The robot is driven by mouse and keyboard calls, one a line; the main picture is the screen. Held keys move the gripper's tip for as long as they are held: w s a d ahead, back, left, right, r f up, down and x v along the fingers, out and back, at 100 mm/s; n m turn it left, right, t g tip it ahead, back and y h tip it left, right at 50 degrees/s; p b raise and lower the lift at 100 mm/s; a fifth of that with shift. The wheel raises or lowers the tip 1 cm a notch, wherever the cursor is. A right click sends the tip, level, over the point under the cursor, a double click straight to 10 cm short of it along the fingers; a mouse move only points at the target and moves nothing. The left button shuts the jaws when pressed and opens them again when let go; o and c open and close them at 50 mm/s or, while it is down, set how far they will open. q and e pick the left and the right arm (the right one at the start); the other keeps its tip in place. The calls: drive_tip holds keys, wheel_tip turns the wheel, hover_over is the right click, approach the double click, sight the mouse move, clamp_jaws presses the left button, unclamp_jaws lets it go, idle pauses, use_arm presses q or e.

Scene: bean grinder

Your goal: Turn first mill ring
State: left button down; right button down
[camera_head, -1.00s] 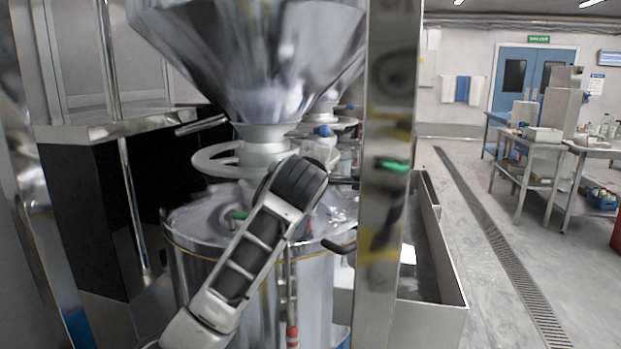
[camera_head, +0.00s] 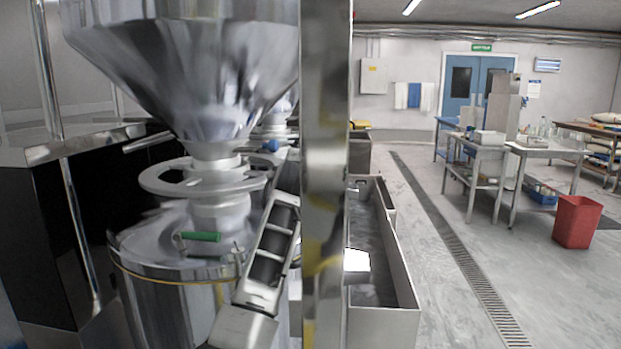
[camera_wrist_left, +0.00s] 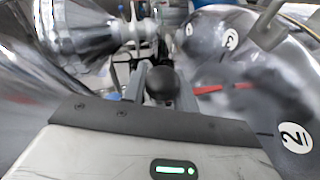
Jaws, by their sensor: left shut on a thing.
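The nearest mill has a large shiny steel hopper (camera_head: 190,70) above a pale ring (camera_head: 160,185) with openings in it. The ring sits around a neck over a steel drum (camera_head: 150,275) with a green handle (camera_head: 200,236). In the left wrist view my left gripper (camera_wrist_left: 162,92) is shut on a black ball knob (camera_wrist_left: 163,80). What the knob is fixed to is hidden. My right gripper is not in view.
A steel post (camera_head: 325,120) stands upright close in front, right of the mill. A steel trough (camera_head: 405,300) lies behind it. Open floor, tables and a red bin (camera_head: 576,222) lie farther right.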

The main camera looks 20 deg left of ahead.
use_arm(q)
drive_tip(key=shift+a+r, duration=0.1)
drive_tip(key=shift+r, duration=0.1)
drive_tip(key=c, duration=1.1)
unclamp_jaws()
drive_tip(key=shift+c, duration=0.2)
drive_tip(key=shift+f, duration=0.1)
drive_tip(key=shift+w, duration=0.1)
